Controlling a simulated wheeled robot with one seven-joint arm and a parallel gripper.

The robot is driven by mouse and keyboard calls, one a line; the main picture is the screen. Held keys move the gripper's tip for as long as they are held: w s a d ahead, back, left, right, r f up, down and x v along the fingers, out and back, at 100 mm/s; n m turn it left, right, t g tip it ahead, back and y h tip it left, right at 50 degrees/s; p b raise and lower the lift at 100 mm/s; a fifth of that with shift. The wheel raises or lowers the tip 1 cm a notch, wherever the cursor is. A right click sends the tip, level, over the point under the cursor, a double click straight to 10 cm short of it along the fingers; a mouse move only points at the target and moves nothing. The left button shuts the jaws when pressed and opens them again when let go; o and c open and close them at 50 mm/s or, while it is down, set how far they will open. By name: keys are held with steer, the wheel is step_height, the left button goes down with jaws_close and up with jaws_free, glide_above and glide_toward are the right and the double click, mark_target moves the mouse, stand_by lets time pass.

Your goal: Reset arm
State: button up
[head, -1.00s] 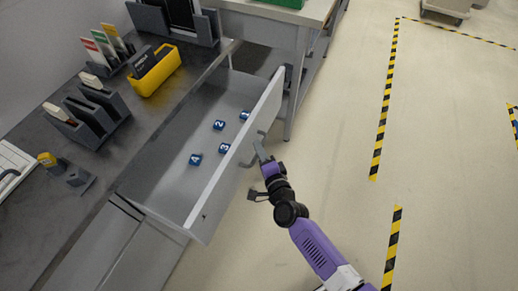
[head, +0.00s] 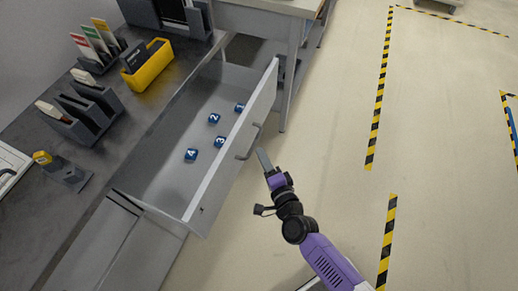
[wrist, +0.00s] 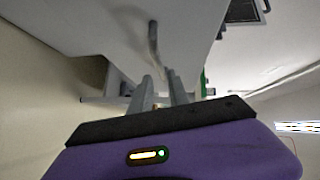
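My gripper (head: 264,160) is just outside the front of the open drawer (head: 228,160), a short way right of and below its handle (head: 250,143). A small gap of floor shows between the fingertips and the handle in the head view. In the wrist view, the two grey fingers (wrist: 161,88) stand apart with nothing held between them. The drawer handle (wrist: 153,40) shows beyond the fingertips in that view. My purple arm reaches up from the lower right of the head view.
Several blue numbered blocks (head: 191,154) lie in the drawer. The dark desktop (head: 105,140) holds grey racks (head: 85,110) and a yellow bin (head: 147,66). A table (head: 275,8) stands behind the drawer. Open floor with yellow-black tape (head: 376,110) lies to the right.

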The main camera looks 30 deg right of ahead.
steer(key=shift+s+a, duration=0.1)
steer(key=shift+s, duration=0.2)
stand_by(0.4)
steer(key=s+a+r+n+y, duration=0.1)
steer(key=s+r+n, duration=0.5)
steer(key=s, duration=0.4)
steer(key=s+a+r+n+g, duration=0.1)
steer(key=s+r+n, duration=0.5)
steer(key=s, duration=0.4)
steer(key=s+a+r+n+y, duration=0.1)
steer(key=s+r+n, duration=0.5)
steer(key=s+r, duration=0.2)
steer(key=shift+s+y, duration=0.3)
steer(key=shift+s, duration=0.9)
